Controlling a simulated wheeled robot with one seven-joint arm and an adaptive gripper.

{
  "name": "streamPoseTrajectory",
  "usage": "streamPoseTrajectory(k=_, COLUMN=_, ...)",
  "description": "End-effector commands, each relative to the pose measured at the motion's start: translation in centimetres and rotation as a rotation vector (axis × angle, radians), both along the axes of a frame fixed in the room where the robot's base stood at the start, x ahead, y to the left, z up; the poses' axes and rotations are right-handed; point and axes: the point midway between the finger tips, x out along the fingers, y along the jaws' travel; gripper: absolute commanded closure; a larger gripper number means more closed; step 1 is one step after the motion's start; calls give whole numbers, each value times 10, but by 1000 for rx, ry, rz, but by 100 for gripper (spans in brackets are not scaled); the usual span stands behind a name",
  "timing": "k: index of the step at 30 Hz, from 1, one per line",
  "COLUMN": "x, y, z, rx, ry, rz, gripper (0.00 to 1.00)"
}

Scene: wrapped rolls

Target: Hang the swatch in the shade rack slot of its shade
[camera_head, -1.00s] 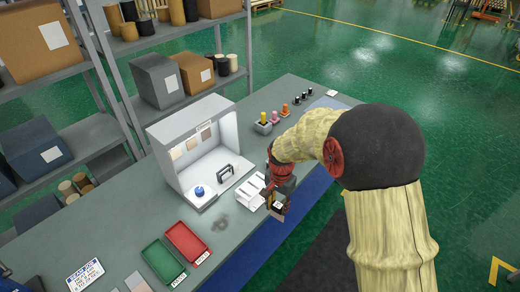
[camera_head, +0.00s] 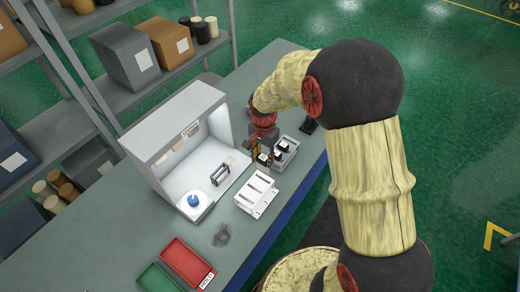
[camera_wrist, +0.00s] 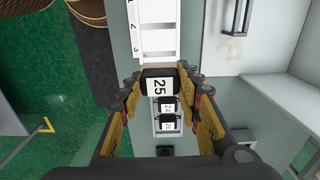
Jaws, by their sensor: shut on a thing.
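My gripper (camera_wrist: 160,92) is shut on a black block with a white label (camera_wrist: 158,86) that reads like 25. Any sheet hanging below it is hidden in the wrist view. In the head view my gripper (camera_head: 262,155) is beside a light grey holder (camera_head: 291,160), close to the open light booth. The holder contains black labelled pieces (camera_wrist: 167,105), which show beyond the held block in the wrist view. A white slotted rack (camera_head: 257,193) stands just in front of my gripper; in the wrist view this rack (camera_wrist: 157,28) shows numbers along its edge.
The white light booth (camera_head: 165,130) stands behind, with a black handle-like frame (camera_head: 220,173) and a blue round piece (camera_head: 193,201) inside. A red tray (camera_head: 187,262) and a green tray (camera_head: 160,279) lie at the front left. Bare table (camera_head: 110,235) lies left of the booth.

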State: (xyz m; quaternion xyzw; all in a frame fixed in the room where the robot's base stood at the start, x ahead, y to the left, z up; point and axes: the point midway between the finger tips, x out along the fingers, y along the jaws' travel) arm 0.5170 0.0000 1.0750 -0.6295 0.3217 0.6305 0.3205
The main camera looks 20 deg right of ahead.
Motion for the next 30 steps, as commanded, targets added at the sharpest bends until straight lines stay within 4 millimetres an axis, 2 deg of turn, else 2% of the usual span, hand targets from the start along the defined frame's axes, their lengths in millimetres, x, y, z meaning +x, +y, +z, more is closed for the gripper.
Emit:
streamPoseTrajectory(k=14, x=0, y=0, z=-6, rx=-1, ry=1, rz=0, gripper=95)
streamPoseTrajectory(k=30, x=-1, y=0, z=-47, rx=0, ry=1, rz=0, gripper=95)
